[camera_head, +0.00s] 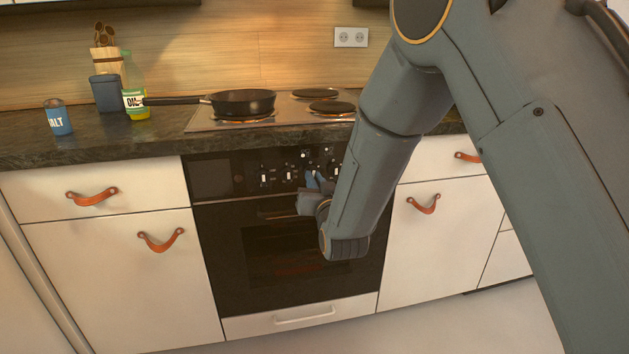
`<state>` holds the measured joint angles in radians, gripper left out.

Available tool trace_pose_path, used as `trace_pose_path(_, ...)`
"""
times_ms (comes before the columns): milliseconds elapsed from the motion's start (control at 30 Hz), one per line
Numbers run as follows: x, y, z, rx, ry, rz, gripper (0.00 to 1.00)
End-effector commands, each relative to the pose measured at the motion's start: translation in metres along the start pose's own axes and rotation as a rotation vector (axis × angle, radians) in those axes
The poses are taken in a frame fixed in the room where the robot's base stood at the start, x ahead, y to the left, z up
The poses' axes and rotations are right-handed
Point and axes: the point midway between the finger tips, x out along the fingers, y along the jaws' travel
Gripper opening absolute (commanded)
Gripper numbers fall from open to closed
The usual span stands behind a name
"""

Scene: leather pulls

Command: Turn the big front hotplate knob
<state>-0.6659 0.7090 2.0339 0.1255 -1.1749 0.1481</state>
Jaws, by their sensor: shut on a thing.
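The oven's control panel (225,175) is a dark strip below the worktop, with several small knobs in a row. A knob (264,175) shows left of my gripper, and another knob (289,173) is closer to it. My gripper (312,176) is at the right part of the panel, its fingers shut on a knob there. The held knob is mostly hidden by the fingers and I cannot tell its angle. The hotplates (316,94) are on the hob above. My arm covers the right end of the panel.
A black frying pan (243,101) stands on the front-left hotplate, its handle pointing left. An oil bottle (136,100), a salt container (58,118) and a utensil holder (106,92) stand left on the worktop.

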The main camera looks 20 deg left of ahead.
Motion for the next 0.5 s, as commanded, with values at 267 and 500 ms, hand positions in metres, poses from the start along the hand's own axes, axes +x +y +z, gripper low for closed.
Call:
trace_pose_path(267,0.0001,0.0005,0.0000,0.254,0.001,0.000,0.00)
trace_pose_path(500,0.0001,0.0008,0.0002,0.477,0.001,0.000,0.00)
